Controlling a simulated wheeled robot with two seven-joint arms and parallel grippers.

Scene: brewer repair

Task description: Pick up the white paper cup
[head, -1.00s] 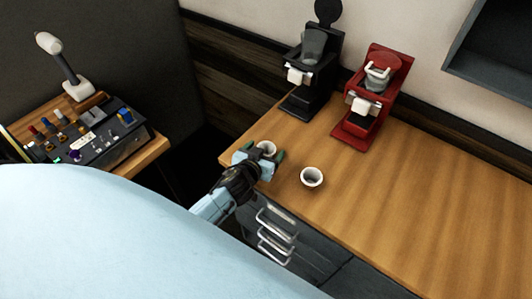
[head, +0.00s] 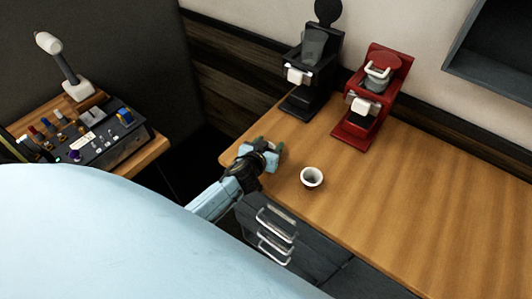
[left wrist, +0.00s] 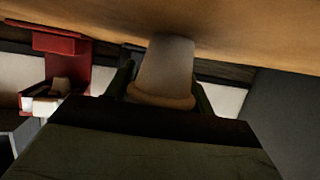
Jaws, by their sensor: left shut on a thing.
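A white paper cup (left wrist: 165,68) is between the fingers of my left gripper in the left wrist view, with its rim towards the palm side. That view is upside down, and the cup's base is at or close to the tabletop; I cannot tell whether it touches. In the head view my left gripper (head: 269,151) is shut at the table's left end and hides this cup. A second white cup (head: 311,177) stands upright on the table, just right of the gripper and apart from it. My right gripper is not in view.
A black brewer (head: 308,72) and a red brewer (head: 368,112) stand at the back of the wooden table (head: 430,200). The table's right part is clear. A drawer unit with metal handles (head: 275,225) is below its front edge. A side table with a control box (head: 110,138) is at left.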

